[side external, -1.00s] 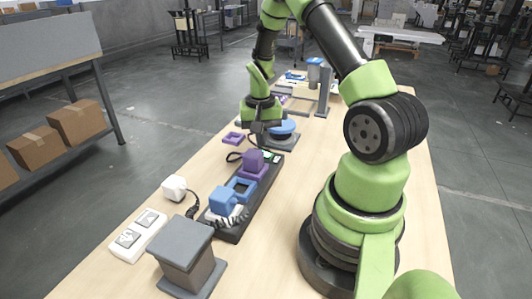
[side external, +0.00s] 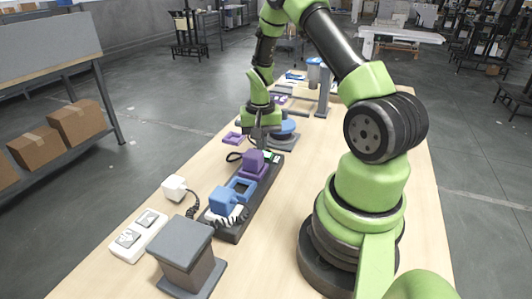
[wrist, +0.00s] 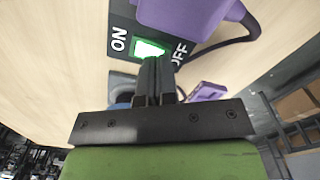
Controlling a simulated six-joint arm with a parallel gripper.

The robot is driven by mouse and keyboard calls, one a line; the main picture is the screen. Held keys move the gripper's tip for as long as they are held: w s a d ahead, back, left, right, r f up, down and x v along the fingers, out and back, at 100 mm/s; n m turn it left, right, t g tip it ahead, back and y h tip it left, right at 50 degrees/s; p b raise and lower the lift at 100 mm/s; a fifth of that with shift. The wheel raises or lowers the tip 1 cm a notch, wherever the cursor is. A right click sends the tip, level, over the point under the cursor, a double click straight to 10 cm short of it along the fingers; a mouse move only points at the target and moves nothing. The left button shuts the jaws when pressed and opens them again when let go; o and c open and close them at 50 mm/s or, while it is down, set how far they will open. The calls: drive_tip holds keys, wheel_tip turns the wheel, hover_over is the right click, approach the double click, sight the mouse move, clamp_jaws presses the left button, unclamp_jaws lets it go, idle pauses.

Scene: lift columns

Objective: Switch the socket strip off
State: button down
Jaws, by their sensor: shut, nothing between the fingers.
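The dark socket strip (side external: 250,208) lies along the table with a purple plug (side external: 252,163), a blue socket frame and a blue plug (side external: 222,200) on it. Its rocker switch (wrist: 150,48) glows green at the strip's far end, between the labels ON and OFF. It also shows small and green in the side view (side external: 272,154). My gripper (side external: 262,143) points down over that end. In the wrist view its closed, empty fingertips (wrist: 156,62) overlap the switch's lower edge, towards the OFF side. I cannot tell whether they touch it.
The purple plug (wrist: 180,14) and its black cable sit close to the switch. A blue round object on a grey base (side external: 284,134) stands just behind my gripper. A purple frame (side external: 233,138) lies left. A grey pedestal (side external: 183,250) and white wall sockets (side external: 138,236) are nearer the camera.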

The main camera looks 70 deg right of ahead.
drive_tip(key=shift+f, duration=0.5)
drive_tip(key=shift+r, duration=3.55)
